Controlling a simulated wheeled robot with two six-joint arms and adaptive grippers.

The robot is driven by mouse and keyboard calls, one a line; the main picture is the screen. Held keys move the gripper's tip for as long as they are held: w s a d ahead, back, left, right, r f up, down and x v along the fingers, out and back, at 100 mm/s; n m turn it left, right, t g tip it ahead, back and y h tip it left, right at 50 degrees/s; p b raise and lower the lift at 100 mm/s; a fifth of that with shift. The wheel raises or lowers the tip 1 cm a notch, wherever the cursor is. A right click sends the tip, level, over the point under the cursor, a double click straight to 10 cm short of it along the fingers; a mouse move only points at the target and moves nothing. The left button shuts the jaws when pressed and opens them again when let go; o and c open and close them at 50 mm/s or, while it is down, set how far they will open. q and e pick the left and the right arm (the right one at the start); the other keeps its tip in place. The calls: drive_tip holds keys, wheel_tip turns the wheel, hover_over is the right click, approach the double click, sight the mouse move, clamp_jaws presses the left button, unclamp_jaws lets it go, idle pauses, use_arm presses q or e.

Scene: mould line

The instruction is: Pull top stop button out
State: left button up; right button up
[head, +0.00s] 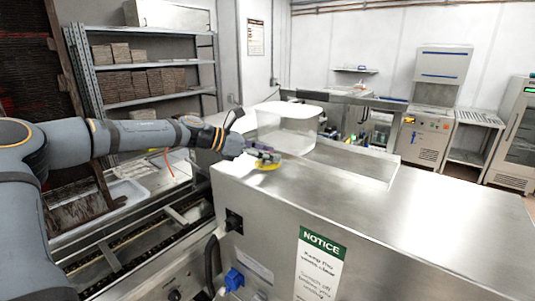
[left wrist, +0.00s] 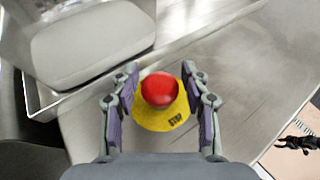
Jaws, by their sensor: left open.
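The stop button (left wrist: 159,89) is a red round cap on a yellow disc (left wrist: 165,122) marked STOP, on the flat metal top of the machine. In the left wrist view it lies between the two fingers of my left gripper (left wrist: 161,95), which is open with a finger on either side. Some space shows between each finger and the red cap. In the head view my left gripper (head: 268,156) is low over the machine top, and only the yellow disc (head: 266,166) shows beneath it; the red cap is hidden. My right gripper is in neither view.
A clear box-like cover (head: 287,128) with a pale lid stands just behind the button. The metal machine top (head: 400,215) is bare to the right. A NOTICE sign (head: 320,262) is on the front face. Shelves with stacked boxes (head: 137,84) stand at the back left.

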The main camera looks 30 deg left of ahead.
use_arm(q)
wheel_tip(320, 180, up, 10)
idle(0.3)
idle(0.4)
